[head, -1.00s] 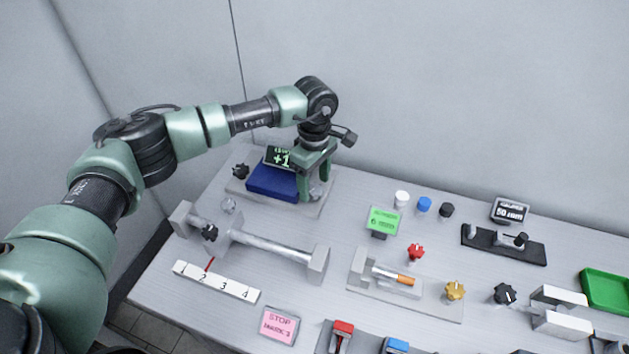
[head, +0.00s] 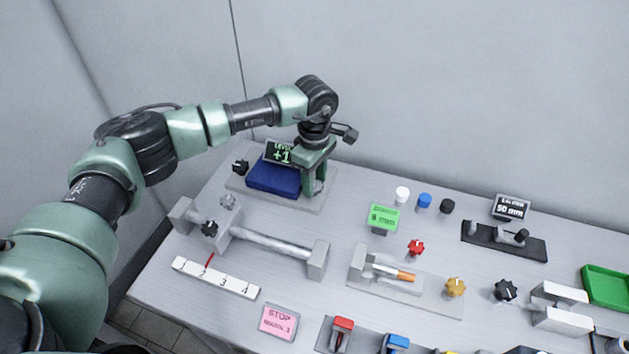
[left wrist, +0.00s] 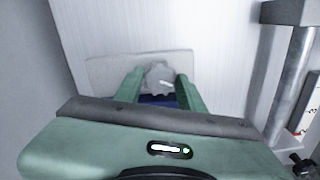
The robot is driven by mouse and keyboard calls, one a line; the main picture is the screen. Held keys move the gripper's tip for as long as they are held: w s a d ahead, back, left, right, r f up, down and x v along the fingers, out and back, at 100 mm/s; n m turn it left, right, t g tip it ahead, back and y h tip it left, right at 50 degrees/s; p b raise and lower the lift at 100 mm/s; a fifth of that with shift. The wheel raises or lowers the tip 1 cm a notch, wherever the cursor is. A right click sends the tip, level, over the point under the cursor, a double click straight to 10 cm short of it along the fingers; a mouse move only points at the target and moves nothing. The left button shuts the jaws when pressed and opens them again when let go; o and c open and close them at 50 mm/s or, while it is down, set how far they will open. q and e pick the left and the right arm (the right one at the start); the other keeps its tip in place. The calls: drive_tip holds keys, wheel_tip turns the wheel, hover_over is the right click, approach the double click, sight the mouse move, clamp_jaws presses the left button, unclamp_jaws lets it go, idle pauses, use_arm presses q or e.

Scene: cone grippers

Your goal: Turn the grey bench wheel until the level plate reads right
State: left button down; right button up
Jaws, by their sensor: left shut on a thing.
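The grey bench wheel (left wrist: 158,76) shows between the fingers of my left gripper (left wrist: 160,85) in the left wrist view. My left gripper (head: 314,188) points down at the right end of a grey base and is shut on the wheel. In the head view the fingers hide most of the wheel. A blue block (head: 273,180) lies on the same base, left of the gripper. Behind it a dark plate (head: 279,153) reads "+1" in green; its smaller top line is hard to read. My right gripper is not in view.
A black knob (head: 240,167) stands left of the blue block. In front are a rail fixture (head: 270,243) and a numbered white scale (head: 215,278). To the right stand a green sign (head: 383,218), several small caps, and red and yellow knobs. The wall is close behind.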

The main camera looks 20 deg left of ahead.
use_arm(q)
drive_tip(key=n+b, duration=0.3)
drive_tip(key=n, duration=0.1)
drive_tip(key=shift+f+n, duration=0.1)
drive_tip(key=shift+n, duration=0.3)
drive_tip(key=shift+w+n+b, duration=0.1)
drive_tip(key=shift+n+b, duration=0.75)
drive_tip(key=shift+n, duration=1.15)
drive_tip(key=shift+r, duration=0.2)
drive_tip(key=c, duration=0.9)
unclamp_jaws()
drive_tip(key=shift+o, duration=0.2)
